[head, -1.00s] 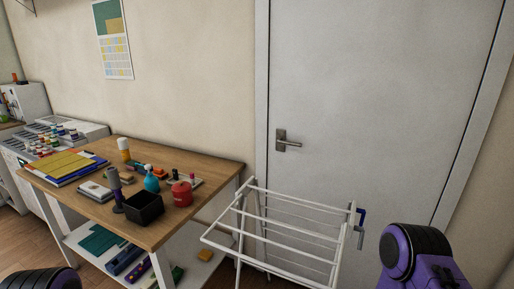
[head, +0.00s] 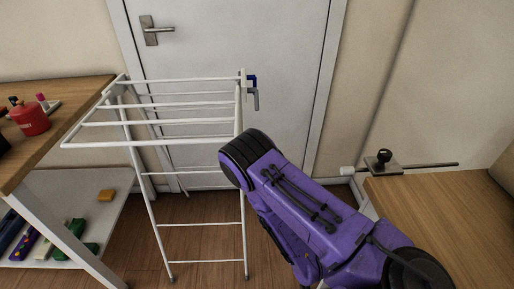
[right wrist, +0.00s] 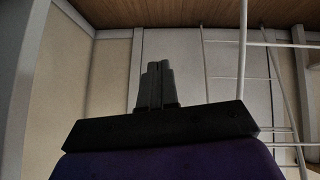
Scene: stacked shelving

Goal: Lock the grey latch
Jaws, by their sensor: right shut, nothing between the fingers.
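The grey latch (head: 256,99) is a small grey lever hanging on the right side of the white drying rack (head: 180,137), at its top right corner. A blue latch (head: 251,80) sits just above it. In the right wrist view my right gripper (right wrist: 156,82) is shut and empty, with its dark fingers together. In the head view only the purple arm shows, reaching below and right of the latch; its gripper is hidden there. The latch cannot be made out in the right wrist view. My left gripper is in neither current view.
A white door (head: 215,45) with a metal handle (head: 155,31) is behind the rack. A wooden surface (head: 440,205) with a dark clamp-like object (head: 384,160) lies right. Wooden floor shows below the rack.

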